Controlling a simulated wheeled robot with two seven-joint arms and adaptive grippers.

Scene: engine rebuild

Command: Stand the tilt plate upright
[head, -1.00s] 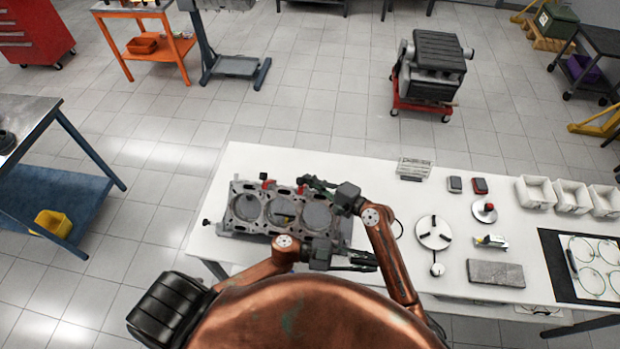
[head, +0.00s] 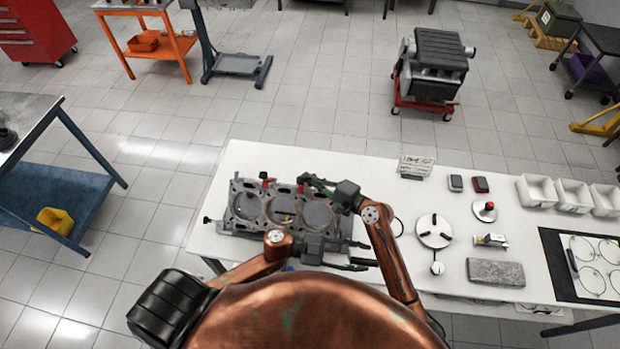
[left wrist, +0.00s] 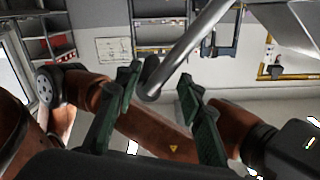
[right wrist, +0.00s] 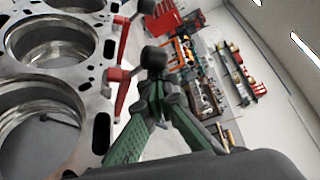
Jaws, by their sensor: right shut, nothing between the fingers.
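The grey engine block (head: 282,210) with its round bores lies at the left end of the white bench. The tilt plate is not clearly distinguishable; a grey edge (head: 346,226) shows at the block's right end. My left gripper (head: 364,256) is open at the block's front right corner. In the left wrist view, a grey rod with a dark rounded end (left wrist: 180,50) shows near its open fingers (left wrist: 158,92); I cannot tell whether it lies between them. My right gripper (head: 306,181) is shut and empty at the block's back right. Its closed tips (right wrist: 153,75) are beside a red clamp lever (right wrist: 118,75).
Right of the block on the bench are a round white fixture (head: 434,231), a grey stone slab (head: 496,272) and white bins (head: 536,191). A slotted rack (head: 416,167) stands at the back edge. Bench space between block and rack is clear.

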